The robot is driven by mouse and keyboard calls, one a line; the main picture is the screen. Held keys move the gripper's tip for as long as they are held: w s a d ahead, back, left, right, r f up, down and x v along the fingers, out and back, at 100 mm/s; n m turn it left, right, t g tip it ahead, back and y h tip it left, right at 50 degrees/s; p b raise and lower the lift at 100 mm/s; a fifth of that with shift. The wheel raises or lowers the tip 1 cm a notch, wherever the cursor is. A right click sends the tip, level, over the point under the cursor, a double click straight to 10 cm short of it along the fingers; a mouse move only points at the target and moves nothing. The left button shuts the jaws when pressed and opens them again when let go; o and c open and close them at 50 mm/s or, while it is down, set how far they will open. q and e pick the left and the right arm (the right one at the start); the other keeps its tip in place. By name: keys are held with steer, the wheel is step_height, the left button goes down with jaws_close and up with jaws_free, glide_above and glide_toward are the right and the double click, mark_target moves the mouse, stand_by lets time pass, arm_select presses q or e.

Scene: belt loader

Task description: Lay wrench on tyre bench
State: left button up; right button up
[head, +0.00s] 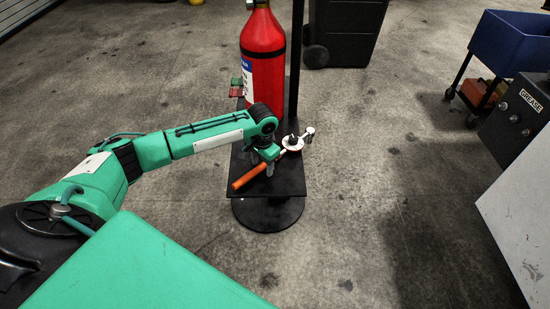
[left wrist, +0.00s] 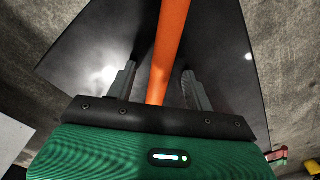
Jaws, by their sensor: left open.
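The wrench has an orange handle (head: 248,177) and a metal shaft running up and right to a small bright end. It lies on or just over a small black platform (head: 287,186). My left gripper (head: 269,170) is open over the platform at the handle. In the left wrist view the orange handle (left wrist: 172,30) passes between the two spread fingers (left wrist: 158,82), with a gap on each side. The gripper hides part of the wrench in the head view. I cannot pick out a tyre bench for certain. My right gripper is not in view.
A red fire extinguisher (head: 263,58) stands behind the wrench, beside a thin black post (head: 296,65). A dark wheeled bin (head: 345,30) is behind. A blue cart (head: 510,42) and a dark box marked GREASE (head: 515,118) are at the right. Concrete floor between is clear.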

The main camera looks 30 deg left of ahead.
arm_select(q)
jaws_close()
steer(key=shift+w+r, duration=0.1)
